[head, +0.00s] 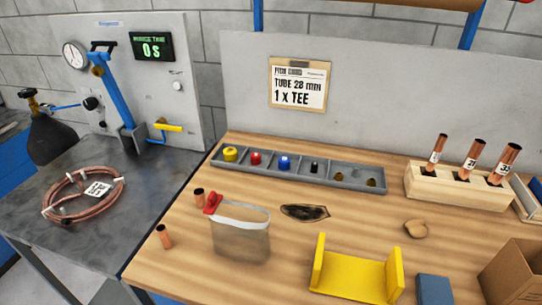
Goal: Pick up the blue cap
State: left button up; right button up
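The blue cap (284,162) stands in a compartment of the long grey tray (342,180) at the back of the wooden bench. It sits between the red cap (255,158) on its left and a small black cap (314,167) on its right. A yellow cap (230,154) is in the leftmost compartment. Neither my left nor my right gripper shows in the head view.
A clear bag (241,240) with a red clip stands in front of the tray. Right of it are a dark flat item (305,212) and a yellow cradle (350,278). A wooden block (455,188) holds upright copper tubes. A cardboard box (512,277) is front right.

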aim_at(283, 161)
jog(key=z, duration=1.3)
jog(key=k+l+u, duration=0.2)
jog(key=k+u, duration=0.2)
